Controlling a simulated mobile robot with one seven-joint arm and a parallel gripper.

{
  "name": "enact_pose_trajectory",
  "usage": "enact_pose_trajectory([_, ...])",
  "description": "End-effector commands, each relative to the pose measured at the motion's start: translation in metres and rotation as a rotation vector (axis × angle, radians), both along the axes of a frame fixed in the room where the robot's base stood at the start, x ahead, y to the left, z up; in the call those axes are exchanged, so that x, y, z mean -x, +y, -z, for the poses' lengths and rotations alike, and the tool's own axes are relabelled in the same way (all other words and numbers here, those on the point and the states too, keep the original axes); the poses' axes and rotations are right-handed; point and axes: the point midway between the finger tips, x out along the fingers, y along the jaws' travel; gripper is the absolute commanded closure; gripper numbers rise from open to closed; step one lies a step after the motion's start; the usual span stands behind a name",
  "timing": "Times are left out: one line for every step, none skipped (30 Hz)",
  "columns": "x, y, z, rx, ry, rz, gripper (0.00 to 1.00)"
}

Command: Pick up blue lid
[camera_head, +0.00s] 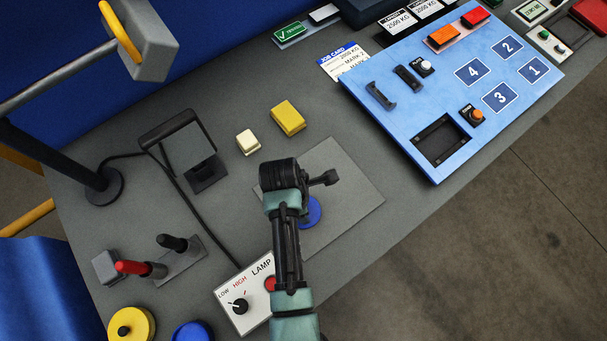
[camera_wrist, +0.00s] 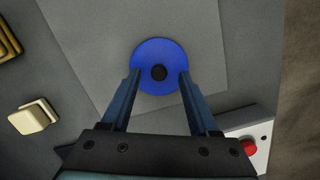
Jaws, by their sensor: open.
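The blue lid (camera_wrist: 160,50) is a round blue disc with a black knob (camera_wrist: 159,73) at its middle. It lies on a grey mat, and in the head view the lid (camera_head: 311,213) is partly hidden by my arm. My gripper (camera_wrist: 160,78) is open above the lid, with one finger on each side of the knob. The fingertips overlap the lid's left and right edges in the wrist view; I cannot tell whether they touch it. In the head view my gripper (camera_head: 320,180) hangs over the mat.
The grey mat (camera_head: 350,185) has bare room right of my gripper. A LAMP control box (camera_head: 240,318) stands close by, its red button (camera_wrist: 249,147) near my right finger. A cream block (camera_head: 248,141) and a yellow block (camera_head: 288,118) lie behind. A blue panel (camera_head: 520,90) lies at right.

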Motion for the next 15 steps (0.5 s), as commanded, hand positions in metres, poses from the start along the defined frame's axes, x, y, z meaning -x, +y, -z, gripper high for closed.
enact_pose_trajectory([-0.0002,-0.0011,0.0052,0.000,0.002,0.000,0.39])
enact_pose_trajectory([-0.0007,-0.0014,0.0075,0.000,0.000,0.001,0.39])
enact_pose_trajectory([-0.0007,-0.0017,0.0100,0.000,0.000,0.000,0.39])
enact_pose_trajectory([-0.0007,-0.0019,0.0115,0.000,0.000,0.000,0.39])
enact_pose_trajectory([-0.0009,-0.0020,0.0124,0.000,-0.001,0.000,0.39])
enact_pose_trajectory([-0.0011,-0.0022,0.0130,0.000,-0.002,0.001,0.39])
enact_pose_trajectory([-0.0013,-0.0021,0.0132,0.001,-0.002,0.000,0.39])
enact_pose_trajectory([-0.0013,-0.0022,0.0133,0.000,-0.002,0.001,0.39])
enact_pose_trajectory([-0.0013,-0.0021,0.0132,0.001,-0.002,0.000,0.39])
enact_pose_trajectory([-0.0013,-0.0021,0.0132,0.001,-0.002,0.000,0.39])
enact_pose_trajectory([-0.0013,-0.0021,0.0131,0.001,-0.002,0.000,0.39])
enact_pose_trajectory([-0.0013,-0.0021,0.0131,0.001,-0.002,0.000,0.41])
enact_pose_trajectory([-0.0013,-0.0021,0.0131,0.001,-0.002,0.000,0.46])
enact_pose_trajectory([-0.0013,-0.0021,0.0130,0.001,-0.002,0.000,0.52])
enact_pose_trajectory([-0.0013,-0.0021,0.0130,0.001,-0.002,0.000,0.59])
